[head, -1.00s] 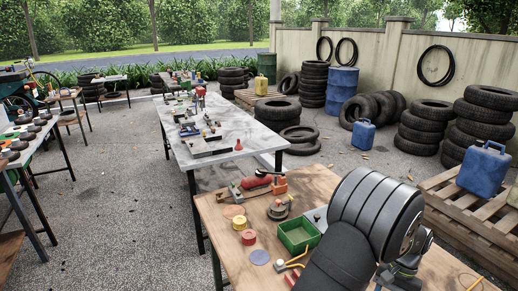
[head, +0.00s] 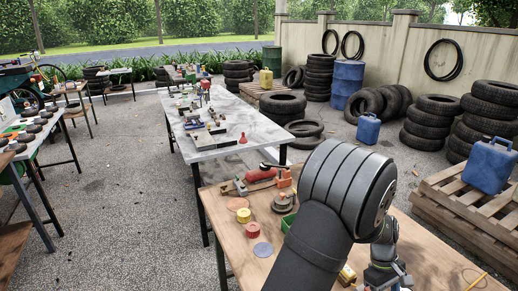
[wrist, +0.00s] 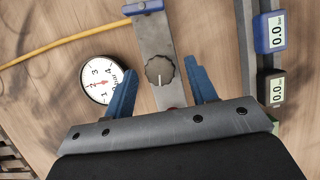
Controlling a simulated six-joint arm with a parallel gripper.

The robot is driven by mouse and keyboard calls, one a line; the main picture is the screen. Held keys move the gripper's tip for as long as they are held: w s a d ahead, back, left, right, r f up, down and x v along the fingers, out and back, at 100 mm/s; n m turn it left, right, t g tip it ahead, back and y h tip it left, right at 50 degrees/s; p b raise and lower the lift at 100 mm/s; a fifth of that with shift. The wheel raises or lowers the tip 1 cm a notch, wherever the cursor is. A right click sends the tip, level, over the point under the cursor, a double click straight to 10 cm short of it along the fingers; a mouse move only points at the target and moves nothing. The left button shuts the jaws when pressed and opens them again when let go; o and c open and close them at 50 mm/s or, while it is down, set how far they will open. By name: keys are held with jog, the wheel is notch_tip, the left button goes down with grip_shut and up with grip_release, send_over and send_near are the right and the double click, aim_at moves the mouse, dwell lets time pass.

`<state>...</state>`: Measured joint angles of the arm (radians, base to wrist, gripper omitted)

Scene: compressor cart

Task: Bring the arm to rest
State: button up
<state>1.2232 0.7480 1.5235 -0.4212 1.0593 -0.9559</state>
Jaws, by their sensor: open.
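My gripper is open in the wrist view (wrist: 161,72), with its two blue fingers apart and nothing between them. Below the fingers lies a grey metal bar with a dark round knob (wrist: 159,71) and a blue end. I cannot tell its height under the fingertips. In the head view my dark arm bends over the wooden table (head: 420,240) at the lower right. The wrist end hangs low near the tabletop at the bottom edge, and the fingers cannot be made out there.
A round dial gauge (wrist: 98,80) lies left of the fingers, two digital readouts (wrist: 276,31) to the right. A yellow cable (wrist: 60,45) crosses the table. A red cylinder (head: 251,229) stands left of my arm.

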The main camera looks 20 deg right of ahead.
jog(key=shift+n, duration=0.6)
dwell(0.9)
jog(key=shift+w+a+r+h, duration=0.25)
jog(key=shift+r+h, duration=0.05)
jog(key=w+a+r+m+t+h, duration=0.1)
jog(key=w+a+r+t, duration=0.1)
jog(key=w+a+r, duration=0.6)
jog(key=w+a+r+m+t+h, duration=0.1)
jog(key=w+a+r+m+t, duration=0.1)
jog(key=a+r, duration=0.8)
jog(key=s+a+f+m+t, duration=0.1)
jog(key=s+a+f+t, duration=0.1)
jog(key=a, duration=1)
jog(key=s+a+f+m+t, duration=0.1)
jog(key=s+a+f+t, duration=0.1)
jog(key=a, duration=1.1)
jog(key=shift+s+a+m+t, duration=0.3)
jog(key=shift+s+m+t, duration=0.15)
jog(key=shift+t, duration=0.35)
